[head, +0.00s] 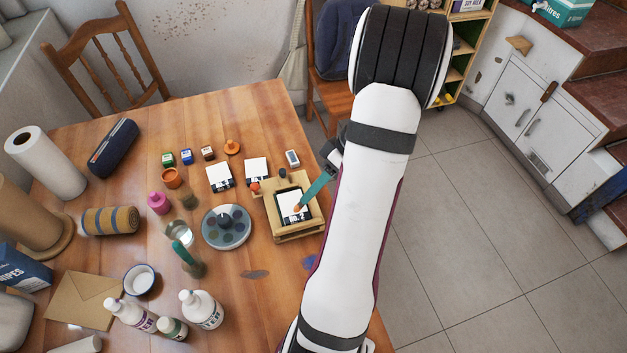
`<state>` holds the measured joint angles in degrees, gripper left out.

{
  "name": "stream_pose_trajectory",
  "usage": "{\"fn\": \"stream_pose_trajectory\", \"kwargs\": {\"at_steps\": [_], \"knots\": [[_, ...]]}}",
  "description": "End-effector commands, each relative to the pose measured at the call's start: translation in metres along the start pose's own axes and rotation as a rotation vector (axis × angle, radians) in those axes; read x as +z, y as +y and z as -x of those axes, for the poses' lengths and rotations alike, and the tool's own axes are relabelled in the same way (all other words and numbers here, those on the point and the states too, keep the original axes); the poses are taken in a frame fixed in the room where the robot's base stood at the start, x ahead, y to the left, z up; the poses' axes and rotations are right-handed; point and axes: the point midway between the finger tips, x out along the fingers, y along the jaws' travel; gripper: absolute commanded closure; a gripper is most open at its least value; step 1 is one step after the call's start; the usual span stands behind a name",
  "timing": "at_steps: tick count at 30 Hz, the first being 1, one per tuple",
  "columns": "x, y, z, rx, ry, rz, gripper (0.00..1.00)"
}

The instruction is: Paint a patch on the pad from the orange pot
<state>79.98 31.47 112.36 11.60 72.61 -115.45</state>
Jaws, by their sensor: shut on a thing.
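My gripper (329,160) is partly hidden behind my own arm and is shut on a teal-handled brush (318,186). The brush slants down to the left, and its orange tip is over the white pad (290,200) in a wooden frame (273,225). I cannot tell whether the tip touches the pad. The pad has dark print along its lower edge, and no clear painted patch can be made out. The orange pot (171,179) stands open at the left, away from the gripper. An orange lid-like piece (232,147) lies to its upper right.
A pink pot (158,203), a glass of water (180,235), another teal-handled tool (187,254) and a round palette (231,241) stand left of the frame. Two white cards (219,177) (256,169) lie behind it. Bottles (201,309) stand at the front.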

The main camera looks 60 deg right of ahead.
Motion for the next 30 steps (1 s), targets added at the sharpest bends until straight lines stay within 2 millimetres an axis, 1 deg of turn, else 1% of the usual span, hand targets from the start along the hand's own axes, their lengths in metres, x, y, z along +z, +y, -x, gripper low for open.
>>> {"fn": "stream_pose_trajectory", "kwargs": {"at_steps": [3,24,25,30], "knots": [[0.006,0.008,-0.015,-0.003,-0.001,-0.002,1.00],[-0.045,0.048,-0.014,0.000,-0.001,0.002,1.00],[-0.045,0.048,-0.014,0.000,0.000,0.001,1.00],[-0.031,0.037,-0.013,0.000,0.000,-0.001,1.00]]}}
